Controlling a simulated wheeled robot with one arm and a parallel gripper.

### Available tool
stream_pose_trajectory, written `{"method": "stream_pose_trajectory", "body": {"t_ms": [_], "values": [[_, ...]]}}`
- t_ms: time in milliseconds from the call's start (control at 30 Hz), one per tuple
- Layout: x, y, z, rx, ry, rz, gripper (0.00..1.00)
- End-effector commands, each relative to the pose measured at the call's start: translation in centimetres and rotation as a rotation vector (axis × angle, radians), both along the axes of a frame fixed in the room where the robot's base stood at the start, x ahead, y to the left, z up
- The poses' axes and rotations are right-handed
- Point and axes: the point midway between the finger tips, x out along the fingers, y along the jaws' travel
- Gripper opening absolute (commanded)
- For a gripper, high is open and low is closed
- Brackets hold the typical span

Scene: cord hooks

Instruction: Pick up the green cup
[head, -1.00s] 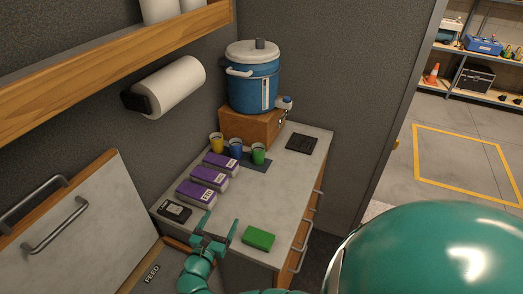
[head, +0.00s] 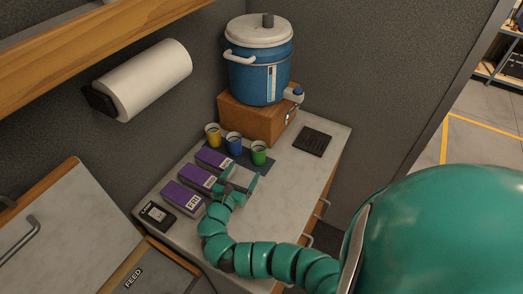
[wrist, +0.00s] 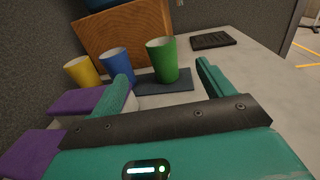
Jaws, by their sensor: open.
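The green cup (head: 259,153) stands upright on a dark mat (head: 265,166), at the right end of a row with a blue cup (head: 234,144) and a yellow cup (head: 213,135). My gripper (head: 240,181) is open and empty, just in front of the green cup. The fingers appear apart from the cup.
Purple boxes (head: 184,197) lie left of my gripper, with a black device (head: 157,215) beyond them. A blue cooler (head: 259,70) stands on a wooden box (head: 258,122) behind the cups. A black pad (head: 312,141) lies right. The counter's right side (head: 300,187) is clear.

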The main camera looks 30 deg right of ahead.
Motion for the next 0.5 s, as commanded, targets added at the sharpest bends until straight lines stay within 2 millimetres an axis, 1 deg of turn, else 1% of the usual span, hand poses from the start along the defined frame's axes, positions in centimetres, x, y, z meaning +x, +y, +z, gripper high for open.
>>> {"method": "stream_pose_trajectory", "body": {"t_ms": [33, 200, 400, 500], "values": [[0.5, -1.0, 0.1, -0.001, -0.001, -0.008, 0.8], [2.5, -3.8, -0.1, -0.003, 0.0, -0.008, 0.8], [4.7, -6.8, -0.1, -0.001, 0.0, -0.008, 0.8], [5.5, -7.6, -0.1, -0.001, -0.001, -0.005, 0.8]]}}
